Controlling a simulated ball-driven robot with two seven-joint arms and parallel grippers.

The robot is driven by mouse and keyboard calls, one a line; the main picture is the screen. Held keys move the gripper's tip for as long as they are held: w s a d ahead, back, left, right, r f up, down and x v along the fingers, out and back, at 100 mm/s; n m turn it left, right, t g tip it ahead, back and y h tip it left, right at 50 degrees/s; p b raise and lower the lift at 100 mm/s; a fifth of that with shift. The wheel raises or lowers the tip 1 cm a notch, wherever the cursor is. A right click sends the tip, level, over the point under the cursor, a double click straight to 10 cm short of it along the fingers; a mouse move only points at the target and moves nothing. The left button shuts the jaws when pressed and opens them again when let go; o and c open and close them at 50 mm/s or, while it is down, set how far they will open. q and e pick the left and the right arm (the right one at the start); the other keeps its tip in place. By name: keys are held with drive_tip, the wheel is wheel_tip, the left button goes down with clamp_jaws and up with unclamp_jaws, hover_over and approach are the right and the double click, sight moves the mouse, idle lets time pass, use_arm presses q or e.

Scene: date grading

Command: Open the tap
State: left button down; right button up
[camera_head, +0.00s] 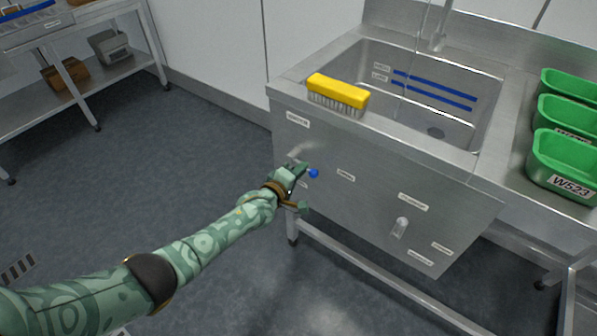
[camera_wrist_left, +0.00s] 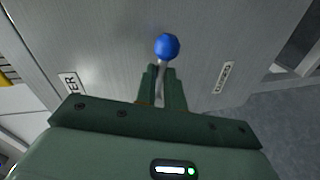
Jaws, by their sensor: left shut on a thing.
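The tap lever with a blue ball end (camera_head: 314,173) sticks out from the steel front panel of the sink (camera_head: 335,140). My left gripper (camera_head: 299,172) is at the lever. In the left wrist view the blue ball (camera_wrist_left: 167,46) stands just beyond the fingertips, and the metal rod below it lies between the two fingers (camera_wrist_left: 162,85). The gripper is shut on the lever rod. The spout (camera_head: 437,38) rises at the back of the basin, and a thin clear streak shows beside it; I cannot tell if it is water. My right gripper is not in view.
A yellow brush (camera_head: 338,90) lies on the sink's front left rim. Green crates (camera_head: 562,160) stand on the counter at the right. Another small lever (camera_head: 400,228) is lower on the panel. The grey floor at left is clear.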

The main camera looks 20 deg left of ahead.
use_arm(q)
drive_tip(key=shift+r+n+h, duration=0.3)
drive_tip(key=shift+r+n, duration=0.05)
drive_tip(key=shift+n, duration=0.55)
drive_tip(key=shift+r, duration=0.1)
drive_tip(key=c, duration=1.5)
unclamp_jaws()
drive_tip(key=shift+a, duration=0.1)
